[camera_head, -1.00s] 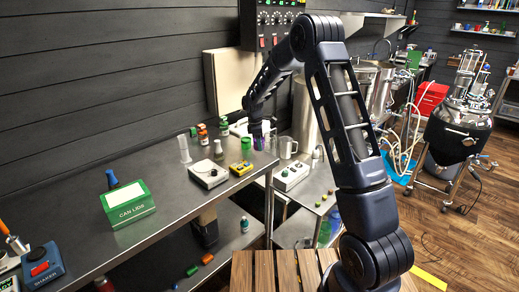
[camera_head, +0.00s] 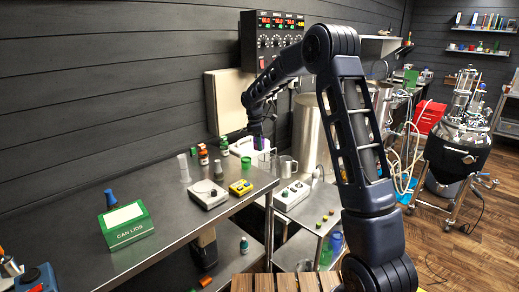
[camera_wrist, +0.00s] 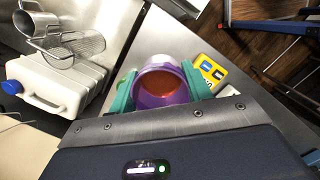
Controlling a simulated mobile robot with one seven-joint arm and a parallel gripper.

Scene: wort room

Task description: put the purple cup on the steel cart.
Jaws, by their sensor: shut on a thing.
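The purple cup (camera_wrist: 163,86) is between the teal fingers of my gripper (camera_wrist: 158,92) in the wrist view. My gripper is shut on it, and orange-brown shows inside its open mouth. In the head view my gripper (camera_head: 257,143) is small, above the far end of the steel bench (camera_head: 165,225), with the cup only partly visible as a purple patch. A lower steel surface (camera_head: 312,215) beyond the bench end may be the steel cart; I cannot tell for sure.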

